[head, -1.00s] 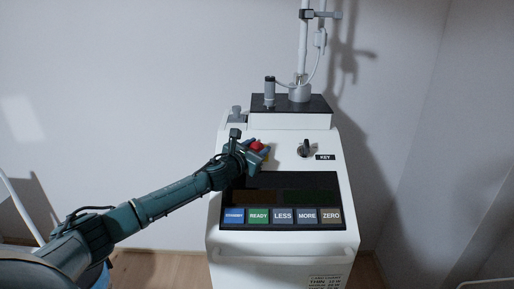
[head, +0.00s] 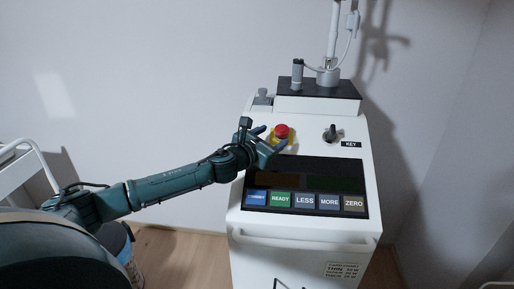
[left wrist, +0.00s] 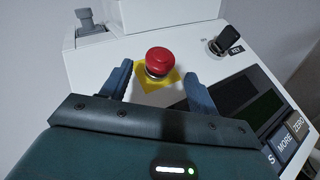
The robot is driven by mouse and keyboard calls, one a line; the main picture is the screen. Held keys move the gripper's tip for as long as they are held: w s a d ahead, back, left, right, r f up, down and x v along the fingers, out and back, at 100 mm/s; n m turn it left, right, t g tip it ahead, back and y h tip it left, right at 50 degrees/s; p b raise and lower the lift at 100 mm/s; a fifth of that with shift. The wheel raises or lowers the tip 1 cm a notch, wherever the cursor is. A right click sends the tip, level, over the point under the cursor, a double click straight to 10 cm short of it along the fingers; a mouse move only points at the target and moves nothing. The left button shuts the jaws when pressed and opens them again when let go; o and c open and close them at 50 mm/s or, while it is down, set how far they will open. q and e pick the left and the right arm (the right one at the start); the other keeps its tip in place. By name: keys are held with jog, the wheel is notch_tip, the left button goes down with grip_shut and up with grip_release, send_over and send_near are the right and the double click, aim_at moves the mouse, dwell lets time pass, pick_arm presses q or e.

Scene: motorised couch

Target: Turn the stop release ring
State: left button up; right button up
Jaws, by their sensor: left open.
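The red stop button (head: 282,131) sits on a yellow plate (head: 287,145) on the white console's sloped top. In the left wrist view the red button (left wrist: 159,58) stands upright, with a narrow dark and metallic collar (left wrist: 157,73) under its cap, over the yellow plate (left wrist: 159,82). I cannot make out a separate release ring. My left gripper (head: 272,138) is open, just to the lower left of the button. In the left wrist view its two blue fingers (left wrist: 158,76) are spread either side of the button, apart from it. My right gripper is not in view.
A key switch (head: 331,133) labelled KEY is right of the button. A dark panel with several labelled keys (head: 304,201) lies below. A black-topped block (head: 318,88) with a pole stands behind. A white cart (head: 22,170) is at far left.

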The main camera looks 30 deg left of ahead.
pick_arm(q)
jog(key=s, duration=0.4)
jog(key=s+b, duration=0.1)
jog(key=s, duration=0.1)
jog(key=shift+a, duration=0.25)
jog(key=shift+s+r, duration=0.25)
jog(key=shift+s, duration=0.25)
jog(key=shift+f, duration=0.1)
